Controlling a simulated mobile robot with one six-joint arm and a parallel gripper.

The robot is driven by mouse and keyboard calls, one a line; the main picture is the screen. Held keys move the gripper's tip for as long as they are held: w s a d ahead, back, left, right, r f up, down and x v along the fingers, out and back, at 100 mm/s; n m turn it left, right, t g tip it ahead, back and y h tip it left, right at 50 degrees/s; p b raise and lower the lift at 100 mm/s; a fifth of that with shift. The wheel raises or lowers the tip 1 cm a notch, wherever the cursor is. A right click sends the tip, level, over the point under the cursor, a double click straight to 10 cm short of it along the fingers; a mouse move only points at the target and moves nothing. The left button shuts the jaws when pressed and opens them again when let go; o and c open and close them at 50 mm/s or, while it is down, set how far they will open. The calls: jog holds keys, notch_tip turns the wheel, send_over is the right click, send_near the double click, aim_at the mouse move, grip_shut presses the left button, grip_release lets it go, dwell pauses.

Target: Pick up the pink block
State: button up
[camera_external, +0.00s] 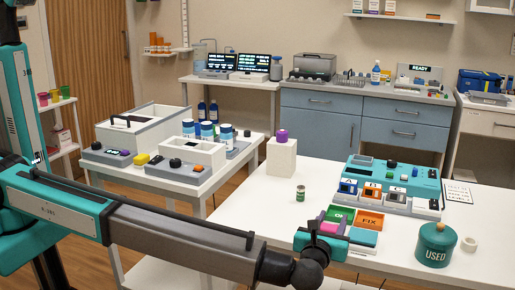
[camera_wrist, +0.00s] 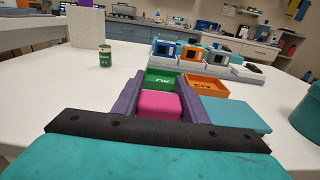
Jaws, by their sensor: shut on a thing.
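The pink block (camera_wrist: 160,105) sits between the two purple fingers of my gripper (camera_wrist: 162,88) in the wrist view. The fingers are closed on its left and right sides. In the external view, my gripper (camera_external: 325,236) is at the near left of the sorting trays, and some pink of the block (camera_external: 333,228) shows beside it. The block's underside is hidden, so I cannot tell whether it touches the surface below.
A green tray (camera_external: 340,214) and an orange tray (camera_external: 370,219) lie just beyond, with a teal pad (camera_external: 361,237) to the right. A green can (camera_external: 300,193) stands to the left. A teal USED container (camera_external: 436,245) stands to the right. Left-front tabletop is clear.

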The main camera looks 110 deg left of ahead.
jog(key=shift+r, duration=0.55)
jog(key=shift+s+d+r, duration=0.1)
jog(key=shift+s+r, duration=0.05)
jog(key=shift+r, duration=0.5)
jog(key=shift+s+r, duration=0.15)
jog(key=shift+r, duration=0.45)
jog(key=s+d, duration=0.2)
jog(key=s, duration=0.2)
jog(key=s+d+r, duration=0.1)
jog(key=s+d, duration=0.1)
jog(key=s, duration=0.3)
jog(key=s+d, duration=0.2)
jog(key=s, duration=0.3)
jog(key=shift+s+r+b, duration=0.1)
jog(key=shift+r+b, duration=0.1)
jog(key=shift+b, duration=0.2)
